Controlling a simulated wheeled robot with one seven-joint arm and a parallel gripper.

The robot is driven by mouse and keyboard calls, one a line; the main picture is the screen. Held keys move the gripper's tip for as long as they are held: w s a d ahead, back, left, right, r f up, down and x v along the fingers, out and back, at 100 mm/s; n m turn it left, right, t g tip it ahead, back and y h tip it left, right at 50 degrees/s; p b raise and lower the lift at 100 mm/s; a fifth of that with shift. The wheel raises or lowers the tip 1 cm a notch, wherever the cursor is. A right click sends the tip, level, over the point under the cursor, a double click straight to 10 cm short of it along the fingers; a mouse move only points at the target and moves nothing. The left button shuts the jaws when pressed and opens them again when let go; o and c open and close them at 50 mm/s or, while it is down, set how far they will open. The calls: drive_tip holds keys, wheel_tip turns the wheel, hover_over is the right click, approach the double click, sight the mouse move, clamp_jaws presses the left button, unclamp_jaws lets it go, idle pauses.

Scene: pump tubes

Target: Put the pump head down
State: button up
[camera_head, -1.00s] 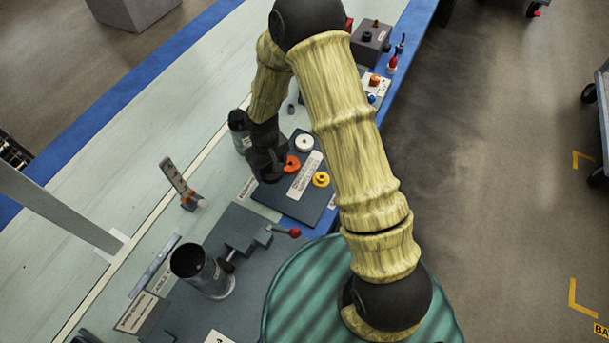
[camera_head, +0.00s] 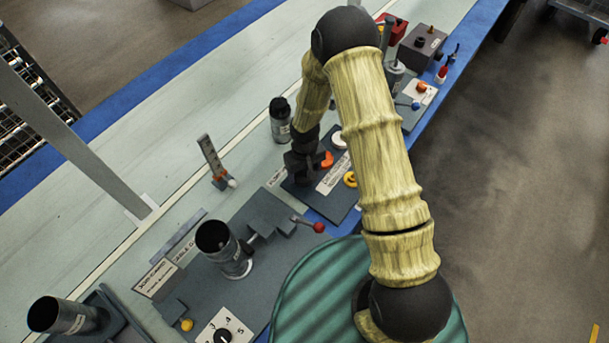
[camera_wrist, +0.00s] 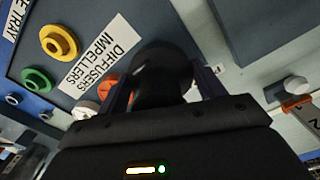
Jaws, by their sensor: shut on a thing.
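My gripper (camera_head: 302,168) is low over the left end of the dark parts tray (camera_head: 335,205). It is shut on a dark, rounded part, the pump head (camera_wrist: 160,78), which sits between the two fingers in the wrist view. In the head view the pump head merges with the dark gripper and cannot be told apart. Whether its underside touches the tray is hidden. The tray carries a "diffusers impellers" label (camera_wrist: 100,52), and orange (camera_head: 327,160), white (camera_head: 339,140) and yellow (camera_head: 350,180) rings. A green ring (camera_wrist: 37,80) shows in the wrist view.
A dark cylinder (camera_head: 280,125) stands behind my gripper. An upright gauge (camera_head: 211,158) stands to the left. A fixture with an open tube (camera_head: 232,262) and a red-knobbed lever (camera_head: 318,227) is nearer. Pale bench (camera_head: 150,150) is clear behind.

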sight(305, 176)
drive_tip(key=shift+f, duration=1.55)
drive_tip(key=shift+f, duration=0.15)
drive_tip(key=o, duration=1.1)
wheel_tip(305, 176, up, 12)
drive_tip(key=shift+r, duration=0.15)
